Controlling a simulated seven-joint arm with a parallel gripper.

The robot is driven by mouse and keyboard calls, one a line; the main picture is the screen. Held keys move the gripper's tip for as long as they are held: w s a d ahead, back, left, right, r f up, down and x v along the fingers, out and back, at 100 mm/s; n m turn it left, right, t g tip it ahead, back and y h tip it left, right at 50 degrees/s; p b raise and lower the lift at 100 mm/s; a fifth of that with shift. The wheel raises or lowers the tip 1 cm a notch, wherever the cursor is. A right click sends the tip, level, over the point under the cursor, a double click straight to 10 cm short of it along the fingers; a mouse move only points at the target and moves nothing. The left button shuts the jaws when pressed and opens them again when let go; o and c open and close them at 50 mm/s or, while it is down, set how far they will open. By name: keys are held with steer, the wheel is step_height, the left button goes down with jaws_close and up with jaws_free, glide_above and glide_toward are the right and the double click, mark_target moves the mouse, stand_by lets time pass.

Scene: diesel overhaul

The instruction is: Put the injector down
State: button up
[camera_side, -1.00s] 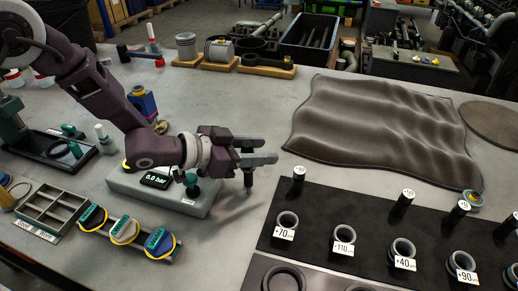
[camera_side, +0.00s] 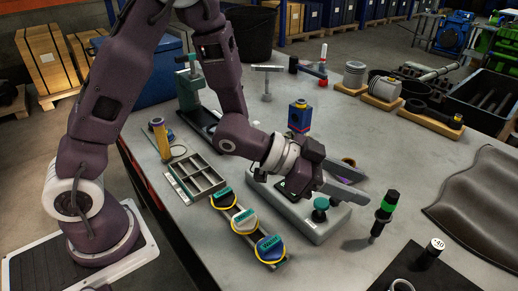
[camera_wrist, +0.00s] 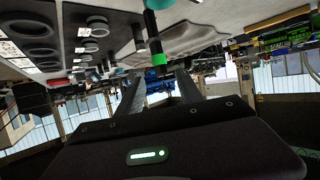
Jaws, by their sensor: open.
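The injector (camera_side: 384,215), black with bright green bands and a slim lower end, stands nearly upright on the bare grey bench, leaning slightly in the side view. My gripper (camera_side: 367,188) is open, its two fingers pointing at the injector from the left. The injector is just beyond the fingertips and looks clear of them. In the wrist view, which is upside down, the injector (camera_wrist: 156,52) shows between and beyond the open fingers (camera_wrist: 157,76).
A grey tester (camera_side: 311,225) with a green knob lies under my wrist. A rack of yellow-ringed parts (camera_side: 245,221) and a divided tray (camera_side: 200,180) are left of it. A black mat (camera_side: 410,268) with a labelled post (camera_side: 430,254) is front right. A wavy dark mat (camera_side: 487,200) lies right.

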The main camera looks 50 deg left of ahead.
steer(key=s+a+r+n+y, duration=0.3)
steer(key=a+r+y, duration=0.2)
steer(key=a, duration=0.3)
steer(key=s+a+r+n+y, duration=0.2)
steer(key=a+r+y, duration=0.25)
steer(key=a, duration=0.35)
steer(key=s+a+n+g, duration=0.2)
steer(key=s+n+g, duration=0.2)
steer(key=s, duration=1.6)
steer(key=shift+s+a+r, duration=0.2)
steer(key=shift+r, duration=0.05)
